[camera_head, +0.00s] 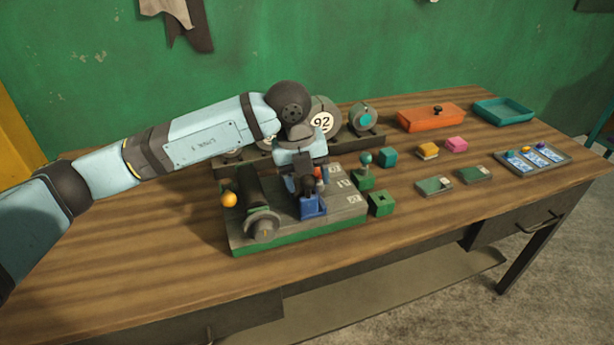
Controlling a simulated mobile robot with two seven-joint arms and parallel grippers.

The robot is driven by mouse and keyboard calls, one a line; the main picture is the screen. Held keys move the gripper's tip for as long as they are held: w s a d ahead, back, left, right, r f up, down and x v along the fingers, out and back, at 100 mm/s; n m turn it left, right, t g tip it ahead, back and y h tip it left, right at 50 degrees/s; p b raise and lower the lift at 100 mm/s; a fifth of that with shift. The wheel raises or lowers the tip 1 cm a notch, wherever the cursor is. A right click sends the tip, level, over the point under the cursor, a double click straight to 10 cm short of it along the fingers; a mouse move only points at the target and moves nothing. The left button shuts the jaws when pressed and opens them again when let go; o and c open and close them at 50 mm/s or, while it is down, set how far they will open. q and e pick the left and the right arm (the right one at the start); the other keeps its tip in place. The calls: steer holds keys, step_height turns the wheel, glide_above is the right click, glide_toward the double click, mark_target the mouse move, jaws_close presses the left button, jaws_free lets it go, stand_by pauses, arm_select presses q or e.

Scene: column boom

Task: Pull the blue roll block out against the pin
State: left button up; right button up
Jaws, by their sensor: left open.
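The blue roll block (313,207) stands on the grey-topped green fixture (345,217) on the table, right of a dark roller with a round grey end (262,227). My left gripper (307,188) reaches down from above at the block's upper part. Its fingers are open, and they overlap the block in the picture. I cannot tell whether they touch it. The gripper and wrist hide the block's top and back. I cannot make out the pin. My right gripper is not in view.
An orange ball knob (229,199) is at the fixture's left. Dials, one marked 92 (321,122), stand behind my wrist. Small green blocks (381,204) are close on the right. The table's front left is clear.

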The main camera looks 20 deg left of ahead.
arm_select(q)
step_height(320, 180, up, 14)
steer(key=s+a, duration=0.1)
steer(key=a, duration=0.1)
steer(key=shift+a+f, duration=0.2)
steer(key=shift+s+f, duration=0.1)
stand_by(0.3)
